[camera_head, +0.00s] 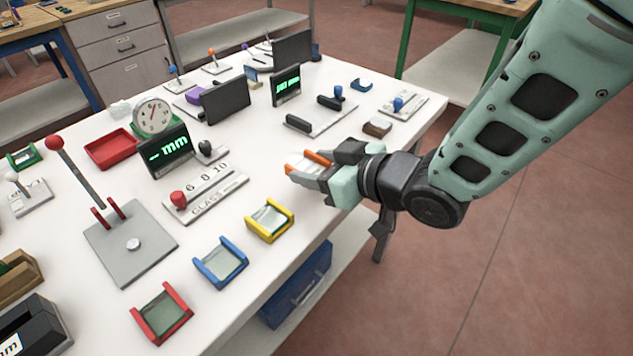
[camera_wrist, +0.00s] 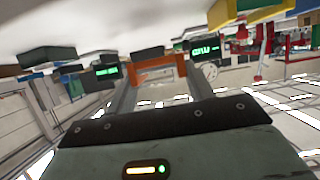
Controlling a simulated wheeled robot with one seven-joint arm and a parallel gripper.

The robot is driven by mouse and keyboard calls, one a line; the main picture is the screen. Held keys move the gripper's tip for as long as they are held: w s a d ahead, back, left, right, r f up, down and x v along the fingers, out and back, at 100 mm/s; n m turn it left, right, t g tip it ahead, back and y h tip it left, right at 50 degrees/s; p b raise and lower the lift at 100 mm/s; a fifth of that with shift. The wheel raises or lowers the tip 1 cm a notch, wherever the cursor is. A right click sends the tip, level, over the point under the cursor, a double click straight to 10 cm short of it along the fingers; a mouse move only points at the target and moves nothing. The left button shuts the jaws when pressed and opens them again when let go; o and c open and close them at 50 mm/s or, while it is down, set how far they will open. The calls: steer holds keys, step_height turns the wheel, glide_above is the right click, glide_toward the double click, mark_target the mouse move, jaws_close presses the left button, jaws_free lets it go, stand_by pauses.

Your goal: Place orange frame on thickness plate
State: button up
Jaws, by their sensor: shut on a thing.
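My gripper (camera_head: 308,168) is shut on the orange frame (camera_head: 318,158), above the right part of the white table. The wrist view shows the orange frame (camera_wrist: 158,72) between the two fingers. Whether it holds glass is hidden. The thickness plate (camera_head: 206,192) is a pale plate marked 6, 8, 10 and GLASS, with a red knob (camera_head: 178,199) at its left end and a dark knob (camera_head: 205,148) behind it. It lies to the left of my gripper, clear of it. A display reading "-- mm" (camera_head: 168,150) stands behind the plate.
Yellow (camera_head: 270,222), blue (camera_head: 222,264) and red (camera_head: 162,314) frames with glass lie along the near table edge. A lever press (camera_head: 130,243) stands left. A dial gauge (camera_head: 153,115) and red tray (camera_head: 111,148) are behind. Bare tabletop lies between my gripper and the plate.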

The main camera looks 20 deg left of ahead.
mark_target(317, 195)
steer(key=shift+f, duration=1.85)
steer(key=shift+f, duration=0.2)
steer(key=o, duration=1)
steer(key=p+v, duration=1.5)
steer(key=v, duration=0.2)
steer(key=shift+s+d+p, duration=0.2)
steer(key=shift+s+p, duration=0.05)
steer(key=shift+p, duration=0.15)
